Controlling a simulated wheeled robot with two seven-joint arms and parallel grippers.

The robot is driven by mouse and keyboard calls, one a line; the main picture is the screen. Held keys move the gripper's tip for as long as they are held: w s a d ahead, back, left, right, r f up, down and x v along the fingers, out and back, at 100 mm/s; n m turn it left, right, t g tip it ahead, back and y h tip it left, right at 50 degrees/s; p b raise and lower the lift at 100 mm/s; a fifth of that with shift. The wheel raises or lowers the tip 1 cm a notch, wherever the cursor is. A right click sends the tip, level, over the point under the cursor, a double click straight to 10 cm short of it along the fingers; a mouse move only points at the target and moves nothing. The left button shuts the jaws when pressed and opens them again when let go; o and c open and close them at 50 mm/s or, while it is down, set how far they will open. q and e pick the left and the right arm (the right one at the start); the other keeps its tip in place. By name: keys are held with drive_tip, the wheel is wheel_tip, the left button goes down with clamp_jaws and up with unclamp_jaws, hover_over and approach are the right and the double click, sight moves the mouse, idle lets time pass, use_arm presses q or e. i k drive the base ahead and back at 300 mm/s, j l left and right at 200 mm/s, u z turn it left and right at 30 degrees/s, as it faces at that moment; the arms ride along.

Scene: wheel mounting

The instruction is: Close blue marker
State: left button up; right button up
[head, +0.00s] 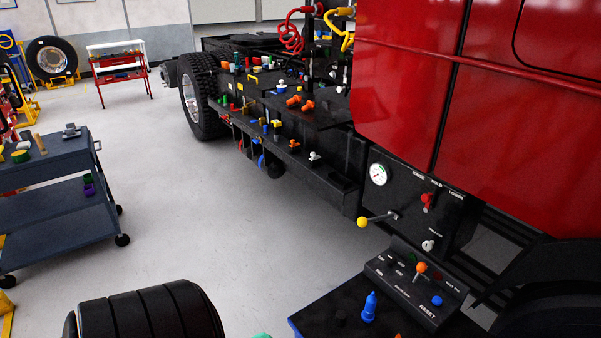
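A blue upright object (369,307), shaped like a marker with a narrow top, stands on the dark table (320,318) at the bottom right. A dark round piece (340,318) is beside it on the left; I cannot tell whether this is a cap. Small blue parts (261,160) also show low on the truck's side rack. Neither of my grippers is in view.
A control box (415,290) with an orange-topped lever and a blue knob (437,300) stands behind the marker. A yellow-ended lever (377,220) juts from the truck panel. A black ribbed round object (145,315) is at bottom left. A cart (50,200) stands left; the middle floor is clear.

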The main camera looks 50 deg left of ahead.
sight(367, 316)
drive_tip(key=k+j, duration=0.1)
drive_tip(key=j, duration=0.7)
drive_tip(key=k+j, duration=0.15)
drive_tip(key=j, duration=0.25)
